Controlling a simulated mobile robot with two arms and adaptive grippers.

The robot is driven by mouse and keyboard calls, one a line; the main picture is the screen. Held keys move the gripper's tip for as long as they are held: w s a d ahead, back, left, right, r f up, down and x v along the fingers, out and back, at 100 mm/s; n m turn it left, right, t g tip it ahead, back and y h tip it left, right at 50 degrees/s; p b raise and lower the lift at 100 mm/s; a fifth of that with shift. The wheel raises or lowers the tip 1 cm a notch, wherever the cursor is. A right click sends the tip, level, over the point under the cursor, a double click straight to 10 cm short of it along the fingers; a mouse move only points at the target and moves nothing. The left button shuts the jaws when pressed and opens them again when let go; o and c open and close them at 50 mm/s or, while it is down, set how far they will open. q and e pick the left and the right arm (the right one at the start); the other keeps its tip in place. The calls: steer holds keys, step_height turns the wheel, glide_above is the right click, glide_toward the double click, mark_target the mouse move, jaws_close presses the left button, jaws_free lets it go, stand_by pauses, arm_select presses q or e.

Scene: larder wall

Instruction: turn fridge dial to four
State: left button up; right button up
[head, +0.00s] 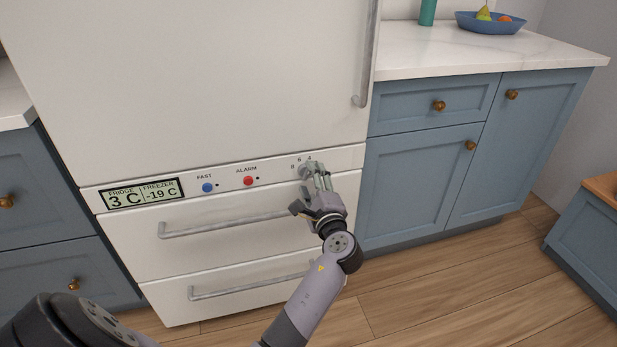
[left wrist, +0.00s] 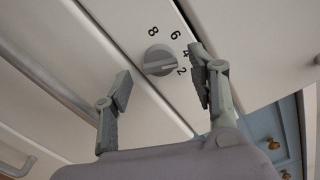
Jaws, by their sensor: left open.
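The fridge dial (left wrist: 158,60) is a round grey knob with a raised grip bar, on the white control strip. In the left wrist view the numbers 8, 6, 4 and 2 curve around it. The bar lies roughly sideways, its right end towards the 2, near the 4. In the head view my left gripper mostly covers the dial. My left gripper (head: 314,174) is open in front of it; in the left wrist view its fingers stand on either side of the dial, and contact cannot be told. The display (head: 141,194) reads fridge 3 C, freezer -19 C. My right gripper is not in view.
A blue FAST button (head: 208,188) and a red ALARM button (head: 248,181) sit left of the dial. A drawer handle (head: 225,226) juts out below the strip, and a vertical door handle (head: 367,60) is above right. Blue cabinets (head: 420,170) flank the fridge.

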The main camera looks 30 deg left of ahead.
arm_select(q)
steer(key=v, duration=1)
steer(key=shift+w, duration=0.1)
